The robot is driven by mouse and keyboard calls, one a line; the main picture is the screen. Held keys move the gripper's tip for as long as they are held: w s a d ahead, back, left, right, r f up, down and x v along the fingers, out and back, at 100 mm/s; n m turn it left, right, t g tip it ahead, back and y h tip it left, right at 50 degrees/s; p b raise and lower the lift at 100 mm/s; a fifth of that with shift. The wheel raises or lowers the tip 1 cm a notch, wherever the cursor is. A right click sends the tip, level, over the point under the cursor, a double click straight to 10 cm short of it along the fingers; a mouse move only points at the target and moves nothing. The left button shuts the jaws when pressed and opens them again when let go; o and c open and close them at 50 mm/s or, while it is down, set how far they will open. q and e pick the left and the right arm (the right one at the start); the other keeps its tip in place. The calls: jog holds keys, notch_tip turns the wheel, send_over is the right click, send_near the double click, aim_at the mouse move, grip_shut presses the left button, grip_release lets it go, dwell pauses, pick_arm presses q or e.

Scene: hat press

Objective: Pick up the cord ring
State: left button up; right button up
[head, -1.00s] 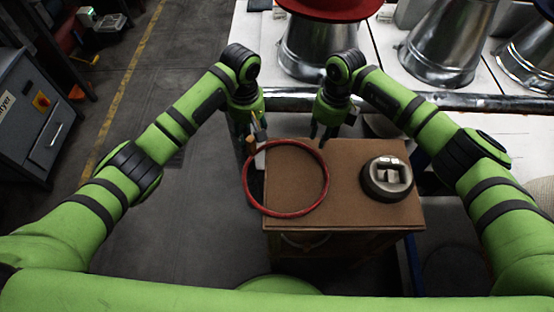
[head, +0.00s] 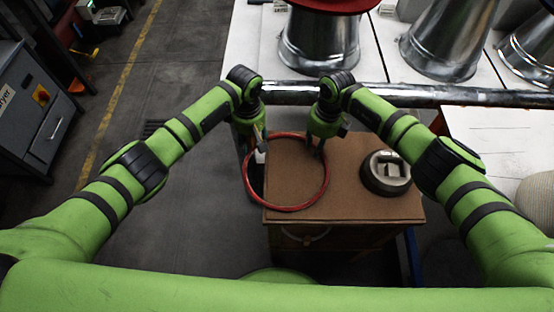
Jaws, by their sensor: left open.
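The red cord ring (head: 286,209) lies on the brown top of a small cabinet (head: 345,205), its left side hanging past the cabinet's left edge. My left gripper (head: 260,148) is at the ring's upper left, close to the cord; its jaws are open. My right gripper (head: 318,152) points down at the ring's upper right, over or at the cord. Its fingers are dark and small, so I cannot tell whether they are closed or touch the cord. The grippers hide short parts of the ring's far side.
A round dark object with a pale block inside (head: 370,182) sits on the cabinet's right side. A metal bar (head: 430,94) runs behind the cabinet, before metal hat forms (head: 318,45). Open floor (head: 190,215) lies to the left.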

pick_arm(q)
jog(key=c, duration=0.3)
pick_arm(e)
jog(key=c, duration=0.3)
pick_arm(q)
grip_shut()
pick_arm(e)
grip_shut()
pick_arm(q)
jog(key=shift+r, duration=0.15)
pick_arm(e)
jog(key=shift+r, duration=0.15)
